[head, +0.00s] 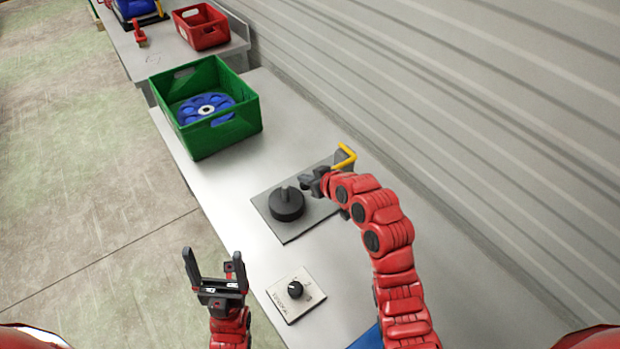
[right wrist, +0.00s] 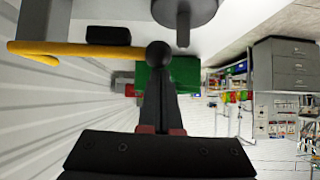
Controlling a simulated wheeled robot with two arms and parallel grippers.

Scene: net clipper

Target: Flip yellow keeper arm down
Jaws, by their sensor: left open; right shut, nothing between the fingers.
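The yellow keeper arm (head: 346,157) is a bent rod at the far right corner of a grey plate (head: 276,228), standing up above it. In the right wrist view the yellow arm (right wrist: 80,48) runs in from the left, and its right end meets my shut fingertips; I cannot tell whether they touch. My right gripper (head: 309,183) is shut and empty, just left of the yellow arm. A dark round hub (head: 287,206) with a peg sits on the plate. My left gripper (head: 213,262) is open and empty, off the bench's left edge.
A green crate (head: 238,132) with a blue wheel (head: 207,108) inside stands farther along the bench. A small panel with a black knob (head: 295,290) lies nearer. A red crate (head: 201,27) stands on a farther table. A corrugated wall (head: 430,90) borders the right side.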

